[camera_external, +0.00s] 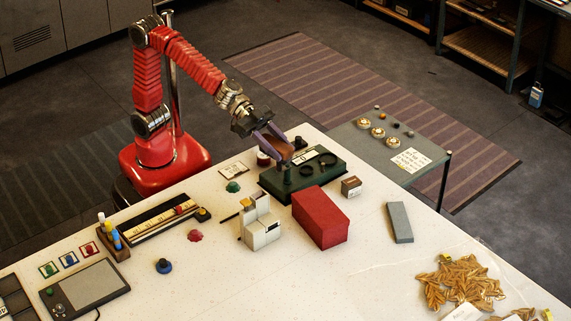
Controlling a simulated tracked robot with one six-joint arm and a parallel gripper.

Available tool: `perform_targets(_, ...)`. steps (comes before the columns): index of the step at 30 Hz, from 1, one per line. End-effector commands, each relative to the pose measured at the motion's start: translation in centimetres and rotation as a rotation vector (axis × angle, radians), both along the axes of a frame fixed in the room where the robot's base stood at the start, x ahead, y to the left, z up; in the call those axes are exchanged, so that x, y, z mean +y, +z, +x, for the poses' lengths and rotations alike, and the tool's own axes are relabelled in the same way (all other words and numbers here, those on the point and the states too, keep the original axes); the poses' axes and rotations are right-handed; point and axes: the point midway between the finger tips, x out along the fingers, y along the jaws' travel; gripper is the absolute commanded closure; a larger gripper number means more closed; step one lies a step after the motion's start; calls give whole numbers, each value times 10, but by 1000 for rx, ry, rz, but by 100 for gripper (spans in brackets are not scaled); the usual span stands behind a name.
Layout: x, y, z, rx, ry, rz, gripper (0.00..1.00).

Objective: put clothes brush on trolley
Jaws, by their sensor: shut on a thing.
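My gripper (273,138) is over the far part of the white table (350,265), its purple fingers pointing down and to the right. It is shut on a brown thing that I take to be the clothes brush (278,149); the fingers hide part of it. The brush is just above or against the dark green device (318,175); I cannot tell whether they touch. The trolley (365,152) is a low grey-topped stand beyond the table's far right edge. Its top holds several small round pieces and a white card.
A red box (320,217), a cream block-shaped device (261,226) and a small brown box (351,186) are near the green device. A grey block (400,222) and a pile of tan pieces (462,282) lie to the right. The trolley's near left top is bare.

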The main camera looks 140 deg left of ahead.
Motion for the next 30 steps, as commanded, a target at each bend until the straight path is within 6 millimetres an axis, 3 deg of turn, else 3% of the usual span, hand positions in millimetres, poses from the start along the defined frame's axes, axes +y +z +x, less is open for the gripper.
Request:
perform_targets(8,27,9,9,-1,19,2,91)
perform_targets(14,58,18,16,-1,38,2,91)
perform_targets(17,82,24,21,-1,52,2,91)
perform_targets(30,232,44,22,1,102,-1,91)
